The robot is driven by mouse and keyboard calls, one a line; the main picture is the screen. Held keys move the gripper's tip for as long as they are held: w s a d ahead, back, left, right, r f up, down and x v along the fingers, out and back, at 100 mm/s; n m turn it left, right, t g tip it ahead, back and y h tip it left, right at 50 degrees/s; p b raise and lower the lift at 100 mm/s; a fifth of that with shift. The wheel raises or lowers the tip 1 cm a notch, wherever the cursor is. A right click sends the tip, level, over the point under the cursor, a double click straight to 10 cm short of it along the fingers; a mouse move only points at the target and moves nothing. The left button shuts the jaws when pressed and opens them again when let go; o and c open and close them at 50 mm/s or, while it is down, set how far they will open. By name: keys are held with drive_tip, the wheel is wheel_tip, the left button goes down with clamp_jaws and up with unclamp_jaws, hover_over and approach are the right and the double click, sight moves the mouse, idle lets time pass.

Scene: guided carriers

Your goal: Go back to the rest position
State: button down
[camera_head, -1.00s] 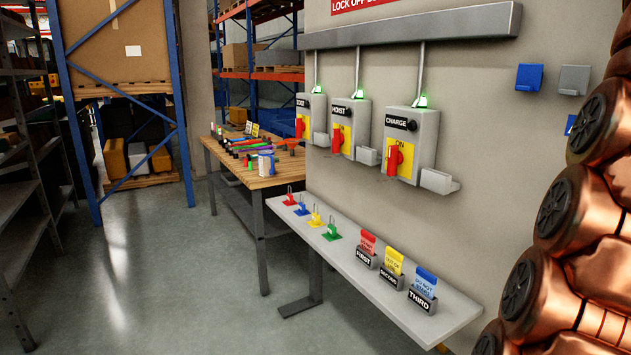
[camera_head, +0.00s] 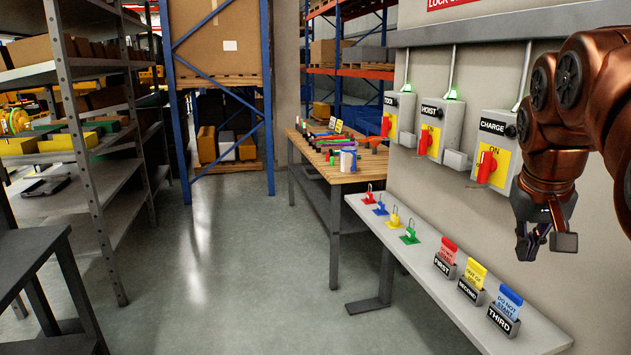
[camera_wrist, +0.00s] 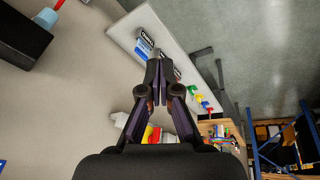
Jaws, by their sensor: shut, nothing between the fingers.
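My gripper (camera_head: 533,246) hangs at the right in the head view, in front of the wall and above the right part of the grey shelf (camera_head: 452,292). It is shut and empty, and its closed fingertips (camera_wrist: 159,66) show in the wrist view. My copper arm reaches in from the right edge. Nothing is in contact with the fingers.
Three switch boxes, one marked CHARGE (camera_head: 494,147), are on the wall with red handles and green lamps. The shelf holds several padlocks (camera_head: 396,220) and three tag holders, THIRD (camera_head: 504,318) nearest. A wooden workbench (camera_head: 345,167) stands behind. Floor (camera_head: 215,270) is clear between it and the left racks.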

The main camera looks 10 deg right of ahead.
drive_tip(key=s+a+f+n+g+y, duration=0.1)
drive_tip(key=s+a+f+n, duration=0.1)
drive_tip(key=a+f, duration=0.4)
drive_tip(key=s+a+f+n+g+y, duration=0.1)
drive_tip(key=s+a+f, duration=0.2)
drive_tip(key=a+f, duration=0.3)
drive_tip(key=s+a+f+n+g, duration=0.2)
drive_tip(key=s+a+f, duration=0.8)
drive_tip(key=s+f, duration=0.2)
drive_tip(key=shift+s+y, duration=0.4)
drive_tip(key=shift+s, duration=0.4)
drive_tip(key=shift+f, duration=0.1)
